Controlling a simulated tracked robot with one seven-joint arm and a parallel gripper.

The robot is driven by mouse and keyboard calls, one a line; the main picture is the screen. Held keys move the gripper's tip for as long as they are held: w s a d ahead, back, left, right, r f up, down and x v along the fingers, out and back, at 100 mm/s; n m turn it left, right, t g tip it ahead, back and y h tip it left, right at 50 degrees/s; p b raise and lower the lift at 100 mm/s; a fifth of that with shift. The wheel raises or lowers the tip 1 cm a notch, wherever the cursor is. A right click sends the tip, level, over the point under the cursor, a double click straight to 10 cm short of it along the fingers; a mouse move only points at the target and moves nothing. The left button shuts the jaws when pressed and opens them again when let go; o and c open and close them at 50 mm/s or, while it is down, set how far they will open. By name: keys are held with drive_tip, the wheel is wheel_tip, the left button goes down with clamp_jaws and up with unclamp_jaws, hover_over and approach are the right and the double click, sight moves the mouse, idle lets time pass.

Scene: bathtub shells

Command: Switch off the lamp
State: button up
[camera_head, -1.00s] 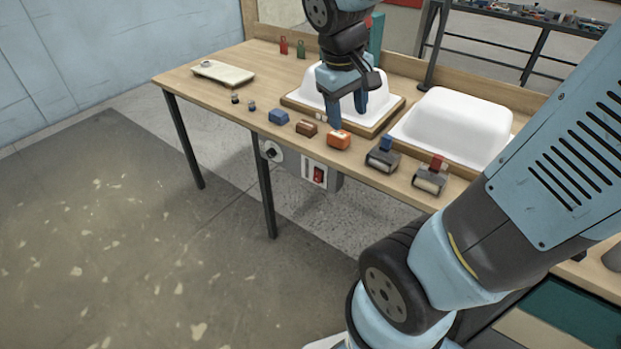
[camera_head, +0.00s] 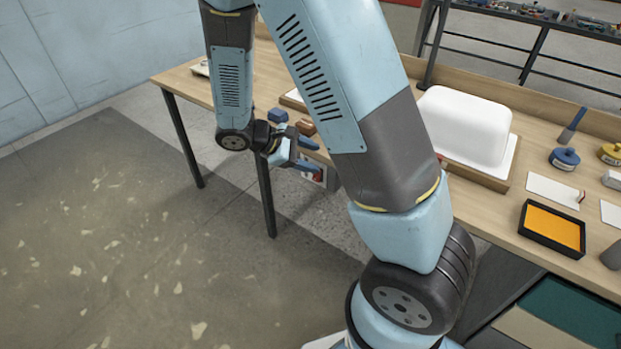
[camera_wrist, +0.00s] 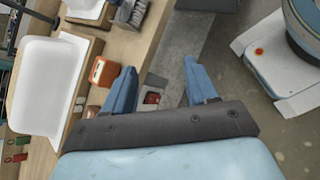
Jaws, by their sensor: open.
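A red switch (camera_wrist: 151,98) sits on a pale plate fixed under the table's front edge. In the wrist view it shows between my fingers, and in the head view its plate is mostly hidden by my gripper. My gripper (camera_head: 316,156) is open and empty, in front of the table edge and pointing towards the switch side. In the wrist view my two blue fingers (camera_wrist: 159,66) stand wide apart. I cannot tell the exact distance from the fingers to the switch. No lamp can be made out in either view.
The wooden table (camera_head: 540,105) carries a white tub shell (camera_head: 465,125), an orange tray (camera_head: 552,228) and blue and yellow pots. The floor (camera_head: 120,250) in front is clear.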

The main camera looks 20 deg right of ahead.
sight(316, 176)
drive_tip(key=w+a+f+n+t+h, duration=0.25)
drive_tip(key=f+n+t, duration=0.35)
drive_tip(key=f, duration=0.4)
drive_tip(key=w+a+f+n+t+h, duration=0.1)
drive_tip(key=a+f+n+t, duration=0.35)
drive_tip(key=f+n, duration=0.35)
drive_tip(key=x, duration=1.4)
drive_tip(key=shift+f+m, duration=0.3)
drive_tip(key=shift+f, duration=0.05)
drive_tip(key=shift+s+t, duration=0.1)
drive_tip(key=shift+t, duration=0.15)
